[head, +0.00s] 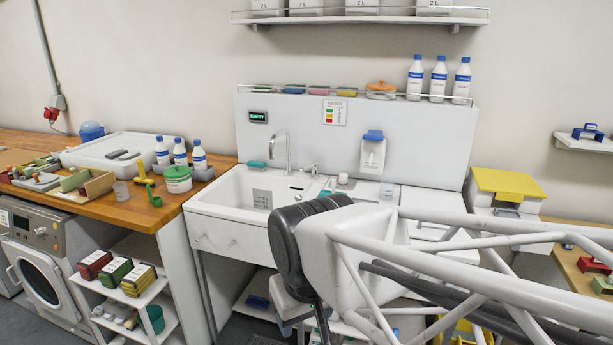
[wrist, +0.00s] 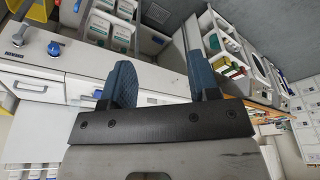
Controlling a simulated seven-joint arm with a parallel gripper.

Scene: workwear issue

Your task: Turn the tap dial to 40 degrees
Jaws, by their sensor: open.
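A curved metal tap (head: 287,150) stands at the back of the white sink (head: 225,203) in the head view. A small fitting (head: 315,168) stands right of the tap; whether it is the tap dial, and at what angle it is set, is too small to tell. A small display (head: 258,117) on the splashback reads "EMPTY". My gripper (wrist: 160,68) shows in the wrist view with its two blue fingers wide apart and nothing between them. The tap does not show clearly in that view. My arm hides part of the sink unit in the head view.
A soap dispenser (head: 373,150) hangs on the splashback (head: 340,108). Several blue-capped bottles (head: 438,80) stand on its ledge. Shelving and washers show in the wrist view.

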